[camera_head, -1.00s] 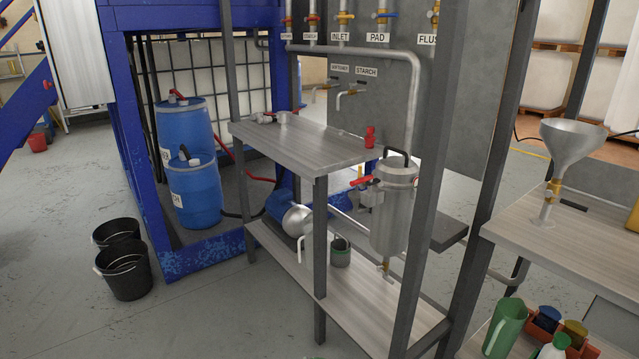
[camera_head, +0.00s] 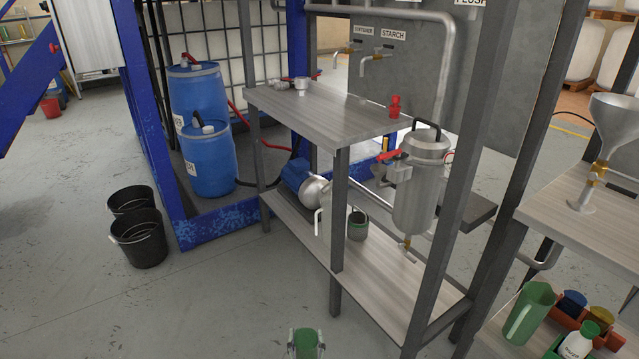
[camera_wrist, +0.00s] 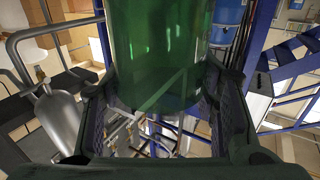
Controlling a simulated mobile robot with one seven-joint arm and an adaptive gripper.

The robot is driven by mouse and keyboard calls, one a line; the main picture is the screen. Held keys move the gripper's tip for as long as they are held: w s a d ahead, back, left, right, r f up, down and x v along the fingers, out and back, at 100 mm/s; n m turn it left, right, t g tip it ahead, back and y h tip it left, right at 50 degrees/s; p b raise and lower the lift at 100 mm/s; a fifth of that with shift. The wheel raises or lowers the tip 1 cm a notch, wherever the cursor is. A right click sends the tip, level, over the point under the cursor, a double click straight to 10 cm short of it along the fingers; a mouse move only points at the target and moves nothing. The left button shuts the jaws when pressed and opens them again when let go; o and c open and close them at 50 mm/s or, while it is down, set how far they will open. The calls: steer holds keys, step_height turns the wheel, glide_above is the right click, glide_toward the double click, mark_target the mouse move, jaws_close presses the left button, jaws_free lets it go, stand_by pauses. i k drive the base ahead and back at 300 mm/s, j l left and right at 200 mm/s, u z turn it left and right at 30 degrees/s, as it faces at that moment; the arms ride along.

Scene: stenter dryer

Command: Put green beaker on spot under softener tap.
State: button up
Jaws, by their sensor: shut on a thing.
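The green beaker (camera_wrist: 160,50) is see-through and fills the top middle of the wrist view. My gripper (camera_wrist: 155,100) is shut on it, with a dark jaw on either side. In the head view the green beaker (camera_head: 306,341) shows at the bottom edge, in front of the steel rack and apart from it. The softener tap (camera_head: 342,60) is the left one of two small taps on the grey panel, beside the starch tap (camera_head: 376,62). The rack's upper shelf (camera_head: 330,118) lies below the taps. I cannot make out a marked spot on it.
Small metal fittings (camera_head: 300,84) and a red item (camera_head: 394,107) stand on the upper shelf; its middle is clear. A rack post (camera_head: 339,215) rises at the front. A steel vessel (camera_head: 418,185) stands right. A green jug (camera_head: 528,313) is at lower right. Black buckets (camera_head: 139,240) stand left.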

mark_target(334, 103)
steer(key=i+u, duration=0.35)
steer(key=i, duration=0.15)
steer(key=i+l+u, duration=0.1)
steer(key=i+u, duration=0.2)
steer(key=i, duration=0.25)
steer(key=i+u, duration=0.3)
steer(key=i, duration=0.25)
steer(key=i+u, duration=0.25)
steer(key=i, duration=0.3)
steer(key=i+u, duration=0.45)
steer(key=i+l+u, duration=0.1)
steer(key=i+u, duration=0.4)
steer(key=i+j+u, duration=0.1)
steer(key=u, duration=0.25)
steer(key=i+u, duration=0.5)
steer(key=u, duration=0.2)
steer(key=i+z, duration=0.15)
steer(key=z, duration=0.2)
steer(key=i+z, duration=0.15)
steer(key=z, duration=4.15)
